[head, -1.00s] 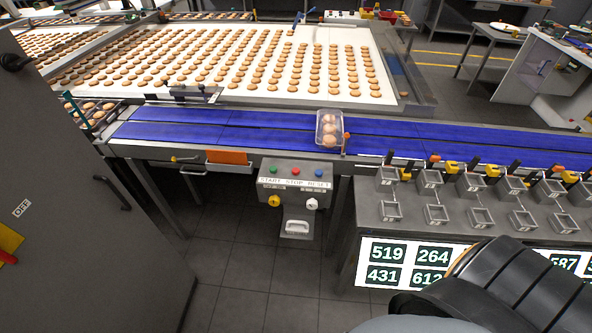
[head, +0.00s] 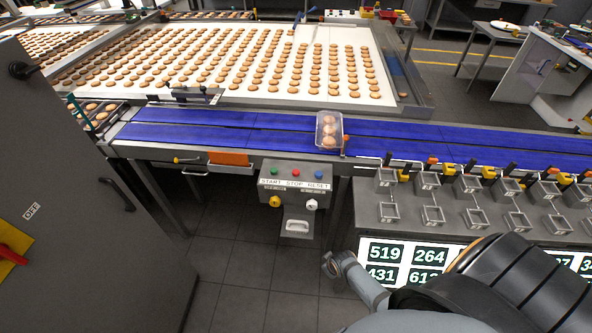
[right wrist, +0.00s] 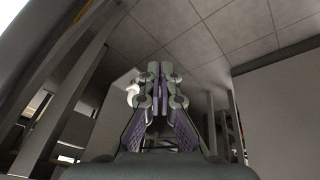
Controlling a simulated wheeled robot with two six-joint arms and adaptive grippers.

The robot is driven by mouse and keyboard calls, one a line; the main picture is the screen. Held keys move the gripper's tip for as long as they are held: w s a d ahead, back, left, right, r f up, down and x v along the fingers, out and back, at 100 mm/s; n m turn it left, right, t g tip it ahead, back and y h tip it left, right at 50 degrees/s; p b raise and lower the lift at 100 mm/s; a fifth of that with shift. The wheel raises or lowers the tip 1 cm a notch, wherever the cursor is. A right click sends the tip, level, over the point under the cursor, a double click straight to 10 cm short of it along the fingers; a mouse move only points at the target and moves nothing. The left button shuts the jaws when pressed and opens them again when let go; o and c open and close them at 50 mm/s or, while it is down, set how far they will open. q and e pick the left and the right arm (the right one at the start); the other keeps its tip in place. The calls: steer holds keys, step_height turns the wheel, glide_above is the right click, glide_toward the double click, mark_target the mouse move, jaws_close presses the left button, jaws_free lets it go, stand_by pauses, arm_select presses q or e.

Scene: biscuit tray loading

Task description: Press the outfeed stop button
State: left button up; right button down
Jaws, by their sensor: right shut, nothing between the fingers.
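The stop button (head: 296,173) is the red one in the middle of the top of a grey control box (head: 271,197), under the conveyor's front edge in the head view. A green button (head: 274,171) is left of it and a blue button (head: 318,175) right of it. The label strip reads START STOP RESET. My right arm comes in from the lower right, its end low and right of the box, apart from the buttons. In the right wrist view my right gripper (right wrist: 157,70) is shut and empty. My left gripper is out of view.
A clear tray of biscuits (head: 319,145) sits on the blue conveyor (head: 230,137). Yellow and white knobs (head: 311,204) are on the box front. A bench (head: 372,220) with small square frames and number displays stands right. A grey cabinet (head: 70,190) stands left; floor between is free.

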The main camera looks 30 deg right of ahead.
steer(key=w+r+n+t+p, duration=0.1)
steer(key=w+r+n, duration=0.1)
steer(key=w+r, duration=1.05)
step_height(320, 180, up, 23)
steer(key=n+t+y+p, duration=0.2)
steer(key=n+t, duration=0.2)
steer(key=n, duration=0.2)
glide_above(297, 173)
steer(key=shift+r, duration=0.1)
step_height(297, 173, down, 9)
steer(key=b, duration=0.7)
steer(key=shift+r, duration=0.2)
steer(key=shift+f+b, duration=0.15)
steer(key=shift+b, duration=0.2)
steer(key=shift+f, duration=0.4)
